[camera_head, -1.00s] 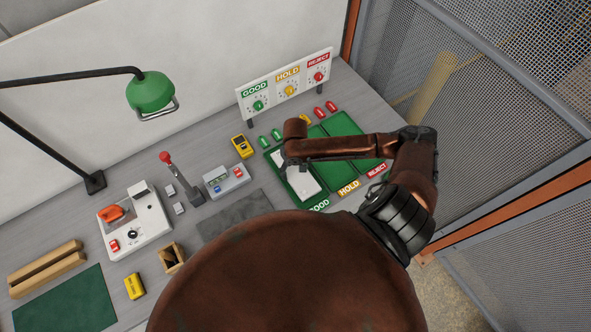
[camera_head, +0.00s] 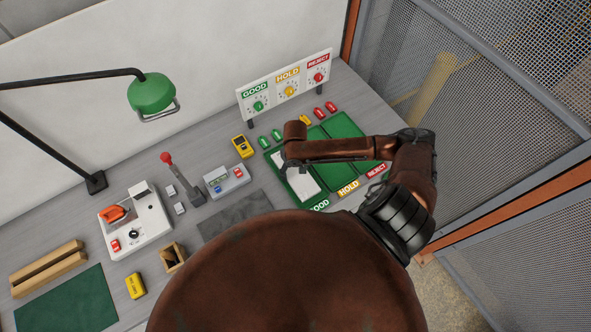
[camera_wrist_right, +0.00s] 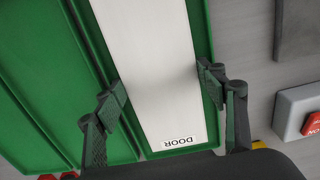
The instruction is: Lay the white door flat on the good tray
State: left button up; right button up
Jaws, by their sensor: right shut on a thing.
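The white door (camera_head: 304,185) is a long white panel. It lies along the green good tray (camera_head: 270,158), at the left of the row of trays, and looks about flat. In the right wrist view the door (camera_wrist_right: 150,45) lies within the green tray edges (camera_wrist_right: 204,22), with its DOOR label near the gripper. My right gripper (camera_wrist_right: 162,88) is shut on the door, one finger at each long side. In the head view my right arm hides part of the door and the fingertips. My left gripper is not in view.
Green hold and reject trays (camera_head: 342,126) stand right of the good tray. A sign board (camera_head: 286,87) and several small coloured pieces (camera_head: 305,119) are behind. A grey box with buttons (camera_head: 226,180) and a yellow meter (camera_head: 242,146) stand to the left.

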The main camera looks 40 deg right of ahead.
jog(key=o, duration=1.5)
jog(key=shift+c, duration=0.2)
notch_tip(320, 180, up, 12)
jog(key=shift+s+f, duration=0.1)
